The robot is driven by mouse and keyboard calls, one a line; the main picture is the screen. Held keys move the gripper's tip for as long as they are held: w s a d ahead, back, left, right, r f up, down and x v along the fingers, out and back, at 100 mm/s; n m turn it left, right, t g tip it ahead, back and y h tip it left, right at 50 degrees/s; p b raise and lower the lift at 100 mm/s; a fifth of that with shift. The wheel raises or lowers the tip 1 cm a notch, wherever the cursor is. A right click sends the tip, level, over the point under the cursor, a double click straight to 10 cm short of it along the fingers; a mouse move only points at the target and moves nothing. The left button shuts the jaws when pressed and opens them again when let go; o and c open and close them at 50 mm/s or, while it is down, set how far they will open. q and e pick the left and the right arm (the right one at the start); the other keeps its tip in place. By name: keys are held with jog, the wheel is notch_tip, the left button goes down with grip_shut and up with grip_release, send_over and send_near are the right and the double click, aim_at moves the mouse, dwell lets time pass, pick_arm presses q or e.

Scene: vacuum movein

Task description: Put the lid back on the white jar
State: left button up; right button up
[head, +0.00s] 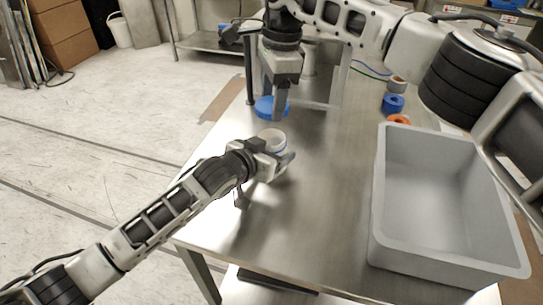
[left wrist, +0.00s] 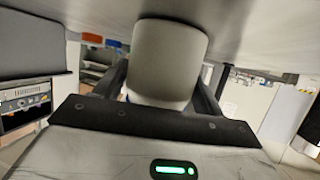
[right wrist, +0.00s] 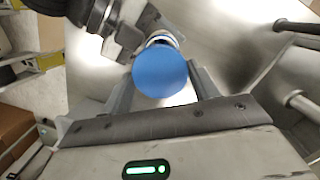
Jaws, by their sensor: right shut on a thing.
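The white jar (head: 272,138) stands lidless on the metal table. My left gripper (head: 279,166) is at the jar, with one finger on each side of it. The jar (left wrist: 168,60) fills the space between the fingers in the left wrist view; whether they press on it I cannot tell. My right gripper (head: 279,105) points down and is shut on the blue lid (head: 265,108). In the head view the lid appears beyond the jar and slightly left of it. In the right wrist view the lid (right wrist: 160,72) is between the fingertips and covers part of the jar.
A large grey bin (head: 378,215) stands on the table at the right. Blue tape (head: 393,103), an orange roll (head: 399,120) and a grey roll (head: 397,84) lie behind it. The table (head: 310,225) is clear between the left gripper and the bin.

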pick_arm(q)
jog(key=c, duration=0.9)
pick_arm(e)
jog(key=shift+f, duration=2.5)
jog(key=shift+f, duration=0.85)
jog(key=shift+f, duration=0.6)
pick_arm(q)
grip_shut()
pick_arm(e)
jog(key=o, duration=0.9)
